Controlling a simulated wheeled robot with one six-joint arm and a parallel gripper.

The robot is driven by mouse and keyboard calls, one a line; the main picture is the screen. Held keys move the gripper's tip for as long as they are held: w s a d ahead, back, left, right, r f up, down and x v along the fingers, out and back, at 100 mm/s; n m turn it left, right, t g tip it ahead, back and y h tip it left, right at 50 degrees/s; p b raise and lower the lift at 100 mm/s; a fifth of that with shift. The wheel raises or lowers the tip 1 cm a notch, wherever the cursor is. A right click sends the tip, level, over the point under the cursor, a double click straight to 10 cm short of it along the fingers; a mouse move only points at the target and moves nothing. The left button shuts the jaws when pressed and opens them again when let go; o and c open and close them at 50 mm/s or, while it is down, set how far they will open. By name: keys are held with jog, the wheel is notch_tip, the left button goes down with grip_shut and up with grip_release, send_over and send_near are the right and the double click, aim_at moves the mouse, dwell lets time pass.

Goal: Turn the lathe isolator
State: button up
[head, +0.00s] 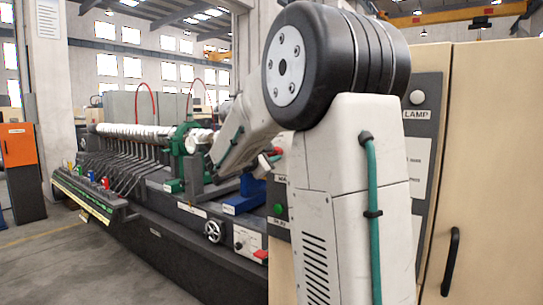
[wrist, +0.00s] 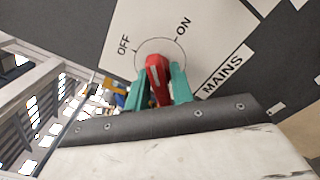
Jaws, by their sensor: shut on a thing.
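The red isolator handle (wrist: 157,78) is in the middle of the wrist view, on a round dial on a white plate (wrist: 185,50). The plate reads OFF on the left and ON on the upper right, with a MAINS label (wrist: 222,74) beside it. The handle has a pale line and lies between the two marks in the picture; its exact setting is unclear. The teal fingers of my gripper (wrist: 160,88) stand on both sides of the handle, shut on it. In the head view my arm hides most of the isolator and gripper.
A grey control panel with a LAMP label (head: 417,115) is fixed to a beige cabinet (head: 490,180) with a black door handle (head: 451,261). A long lathe (head: 150,190) with a handwheel (head: 213,231) stands at left. Open floor (head: 50,265) lies at lower left.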

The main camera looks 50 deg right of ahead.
jog(key=n, duration=0.4)
jog(key=shift+n, duration=0.4)
jog(key=n, duration=0.4)
jog(key=shift+n, duration=0.3)
jog(key=o, duration=0.8)
jog(key=shift+a, duration=0.1)
jog(key=a, duration=0.7)
jog(key=shift+s+a, duration=0.25)
jog(key=shift+a, duration=0.1)
